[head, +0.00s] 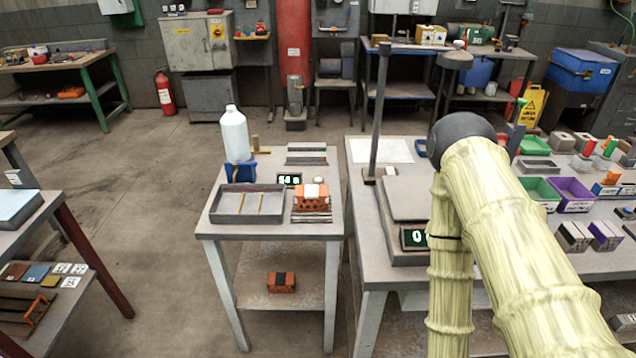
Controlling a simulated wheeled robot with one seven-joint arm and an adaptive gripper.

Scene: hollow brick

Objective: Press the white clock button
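A small black clock display with green-white digits (289,179) sits toward the back of the small grey table (215,216). A small white round piece (318,180), which looks like the clock button, is just right of the display. An orange hollow brick (311,203) with a white patch on top is in front of it, on a small stack at the table's right side. My arm in its pale ribbed sleeve fills the right of the head view, over the larger bench. My gripper is not in the head view.
A grey tray (230,217) with thin sticks, a white bottle (235,134) and a blue item (240,172) share the small table. Another brick (281,282) lies on its lower shelf. The larger bench holds a dark upright post (379,110) and a digital display (413,238).

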